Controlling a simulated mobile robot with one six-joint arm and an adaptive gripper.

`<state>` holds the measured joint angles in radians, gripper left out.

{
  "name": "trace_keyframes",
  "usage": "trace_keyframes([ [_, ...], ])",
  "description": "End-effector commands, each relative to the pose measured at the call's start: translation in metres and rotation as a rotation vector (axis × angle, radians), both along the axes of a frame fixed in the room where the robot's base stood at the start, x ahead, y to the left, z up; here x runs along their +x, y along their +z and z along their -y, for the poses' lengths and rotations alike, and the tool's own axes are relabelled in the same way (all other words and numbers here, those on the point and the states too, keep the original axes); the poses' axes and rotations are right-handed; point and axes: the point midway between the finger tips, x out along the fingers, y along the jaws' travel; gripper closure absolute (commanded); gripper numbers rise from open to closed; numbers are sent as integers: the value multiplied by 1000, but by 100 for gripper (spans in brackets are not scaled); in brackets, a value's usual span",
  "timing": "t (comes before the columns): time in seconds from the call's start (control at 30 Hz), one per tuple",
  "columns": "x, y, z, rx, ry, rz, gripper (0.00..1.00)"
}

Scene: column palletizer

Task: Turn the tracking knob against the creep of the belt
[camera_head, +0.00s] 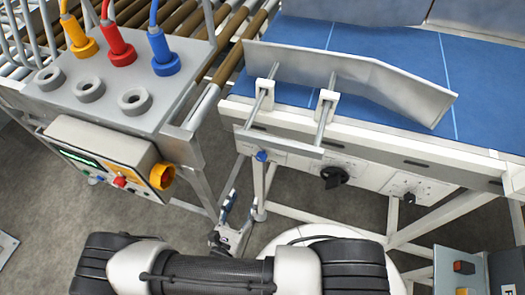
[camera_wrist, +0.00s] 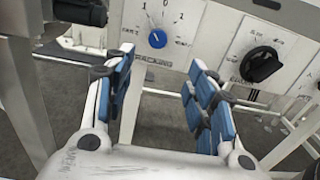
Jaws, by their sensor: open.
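In the head view my gripper (camera_head: 244,204) is below the knob. The blue belt (camera_head: 400,55) carries thin white cross lines.
A larger black knob (camera_wrist: 262,63) sits on the plate to the right. A grey angled guide (camera_head: 350,80) on rods overhangs the frame. A control box (camera_head: 100,155) with a yellow-collared knob and a stand with coloured plugs are at left. Frame legs stand nearby.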

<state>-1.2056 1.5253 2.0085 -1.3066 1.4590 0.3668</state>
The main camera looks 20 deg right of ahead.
Motion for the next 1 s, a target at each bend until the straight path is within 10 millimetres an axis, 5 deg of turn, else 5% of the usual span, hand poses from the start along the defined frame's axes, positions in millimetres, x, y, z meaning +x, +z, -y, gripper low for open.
trace_keyframes([
  [0.27,17,-5,14,-15,20,-4,49],
  [1.0,124,-6,92,-12,18,-4,49],
])
